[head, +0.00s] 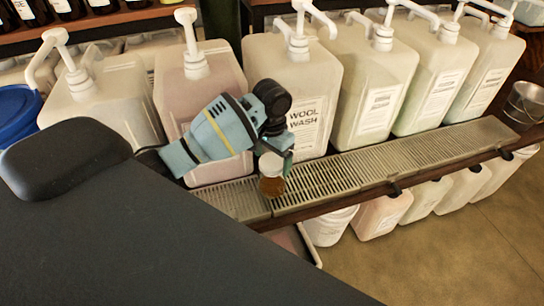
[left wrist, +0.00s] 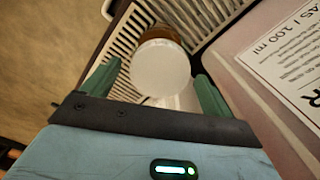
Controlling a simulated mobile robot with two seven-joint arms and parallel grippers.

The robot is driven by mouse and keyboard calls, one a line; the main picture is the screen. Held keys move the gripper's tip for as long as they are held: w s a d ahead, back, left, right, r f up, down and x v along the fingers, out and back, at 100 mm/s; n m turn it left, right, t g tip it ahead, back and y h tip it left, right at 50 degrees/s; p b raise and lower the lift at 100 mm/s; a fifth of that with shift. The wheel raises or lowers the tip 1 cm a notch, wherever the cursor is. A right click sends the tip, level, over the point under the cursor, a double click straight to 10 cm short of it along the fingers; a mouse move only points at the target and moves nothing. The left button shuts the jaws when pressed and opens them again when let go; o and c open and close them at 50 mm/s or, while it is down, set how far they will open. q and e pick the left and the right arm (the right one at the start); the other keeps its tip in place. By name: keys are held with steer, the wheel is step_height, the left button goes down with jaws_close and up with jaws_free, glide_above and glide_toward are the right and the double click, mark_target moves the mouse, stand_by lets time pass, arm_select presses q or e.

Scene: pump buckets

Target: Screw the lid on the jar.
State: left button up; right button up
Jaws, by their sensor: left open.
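A small amber-brown jar (head: 272,187) stands on the slatted grey drip tray (head: 350,168) in the head view. A round white lid (head: 271,164) sits on top of it; I cannot tell how tightly. In the left wrist view the lid (left wrist: 160,68) hides most of the jar (left wrist: 159,31), whose brown edge shows beyond it. My left gripper (head: 277,155) is at the lid's height. Its two green fingers (left wrist: 156,72) are open on either side of the lid, with gaps visible. My right gripper is not in view.
Large pump containers, including one labelled WOOL WASH (head: 303,125), stand in a row close behind the tray. A metal bucket (head: 525,102) is at the far right and a blue tub (head: 17,118) at the left. The tray right of the jar is clear.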

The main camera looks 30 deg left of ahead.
arm_select(q)
steer(key=n, duration=0.7)
steer(key=c, duration=1.1)
